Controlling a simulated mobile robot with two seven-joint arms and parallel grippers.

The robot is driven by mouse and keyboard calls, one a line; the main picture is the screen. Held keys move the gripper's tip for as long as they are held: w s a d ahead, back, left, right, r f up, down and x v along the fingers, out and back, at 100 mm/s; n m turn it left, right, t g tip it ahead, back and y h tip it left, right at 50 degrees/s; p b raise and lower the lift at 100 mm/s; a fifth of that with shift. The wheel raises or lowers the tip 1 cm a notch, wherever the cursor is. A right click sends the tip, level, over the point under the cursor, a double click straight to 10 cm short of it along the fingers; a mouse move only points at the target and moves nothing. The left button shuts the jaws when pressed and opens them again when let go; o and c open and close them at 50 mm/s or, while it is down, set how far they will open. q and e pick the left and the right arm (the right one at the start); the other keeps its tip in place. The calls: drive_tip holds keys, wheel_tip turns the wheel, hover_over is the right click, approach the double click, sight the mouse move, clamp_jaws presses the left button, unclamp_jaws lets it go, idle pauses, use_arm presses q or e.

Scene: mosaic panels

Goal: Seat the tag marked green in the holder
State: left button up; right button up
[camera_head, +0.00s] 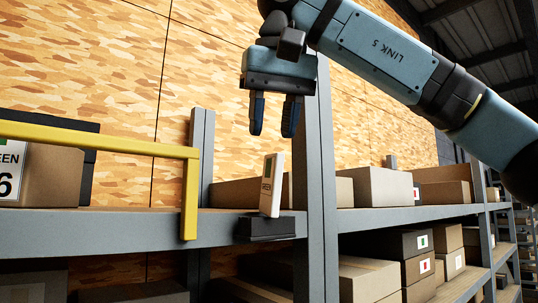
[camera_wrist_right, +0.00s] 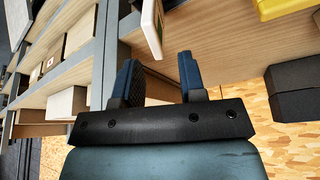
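The white tag (camera_head: 271,185) with a green square and the word GREEN stands on edge at the black holder (camera_head: 268,229) on the shelf's front edge. It leans slightly to the right; I cannot tell how deep its lower edge sits in the holder. My right gripper (camera_head: 273,118) is open and empty above the tag, fingers pointing down, apart from it. In the wrist view the tag (camera_wrist_right: 152,24) shows at the top edge, beyond the open fingers of the right gripper (camera_wrist_right: 158,70). My left gripper is not in view.
A grey upright post (camera_head: 321,190) stands just right of the tag. A yellow rail (camera_head: 190,195) stands to its left. Cardboard boxes (camera_head: 376,187) sit on the shelf behind and to the right.

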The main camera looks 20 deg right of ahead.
drive_tip(key=v, duration=0.5)
drive_tip(key=shift+s+r, duration=0.15)
drive_tip(key=shift+r, duration=0.2)
